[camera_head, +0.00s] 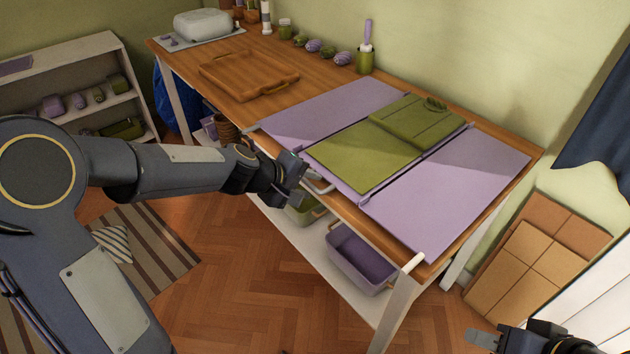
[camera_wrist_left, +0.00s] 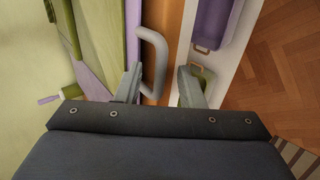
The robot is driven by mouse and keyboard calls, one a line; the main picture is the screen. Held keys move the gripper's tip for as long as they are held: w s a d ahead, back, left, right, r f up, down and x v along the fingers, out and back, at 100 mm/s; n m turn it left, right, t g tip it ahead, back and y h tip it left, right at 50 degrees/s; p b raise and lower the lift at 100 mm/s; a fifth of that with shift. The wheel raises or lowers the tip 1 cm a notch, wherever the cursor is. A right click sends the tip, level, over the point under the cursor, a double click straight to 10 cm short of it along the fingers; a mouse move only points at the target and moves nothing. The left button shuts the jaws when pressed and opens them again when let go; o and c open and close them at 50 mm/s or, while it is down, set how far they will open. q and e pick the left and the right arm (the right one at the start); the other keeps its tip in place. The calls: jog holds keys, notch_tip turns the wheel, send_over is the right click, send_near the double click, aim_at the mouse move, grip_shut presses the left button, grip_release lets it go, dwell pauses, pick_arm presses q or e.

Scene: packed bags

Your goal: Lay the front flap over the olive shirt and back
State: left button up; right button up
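The olive shirt (camera_head: 365,156) lies on the middle of a lilac folding board. Its far part is a thicker, folded block with the collar, and its near part lies flat. The front flap (camera_head: 365,198) shows only as a lilac edge under the shirt's near part. A grey loop handle (camera_head: 322,187) sticks out at the table's front edge; it also shows in the left wrist view (camera_wrist_left: 163,62). My left gripper (camera_head: 300,179) is open and empty at this handle, which appears between its fingers in the left wrist view. My right gripper (camera_head: 484,340) is at the bottom right, partly cut off.
Lilac side panels (camera_head: 450,190) lie flat on both sides of the shirt. A wooden tray (camera_head: 247,76) and several rolled items stand farther back on the table. A lilac bin (camera_head: 360,258) sits on the shelf below. Cardboard boxes (camera_head: 535,255) lean at the right.

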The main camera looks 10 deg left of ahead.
pick_arm(q)
jog(key=c, duration=0.6)
notch_tip(320, 180, up, 6)
jog(key=p, duration=0.5)
jog(key=shift+w+d+f, duration=0.1)
jog(key=r+p, duration=0.3)
jog(key=p, duration=0.1)
jog(key=w+d+r+p, duration=0.1)
jog(key=r+p, duration=0.1)
jog(key=shift+w+r, duration=0.1)
jog(key=shift+r, duration=0.2)
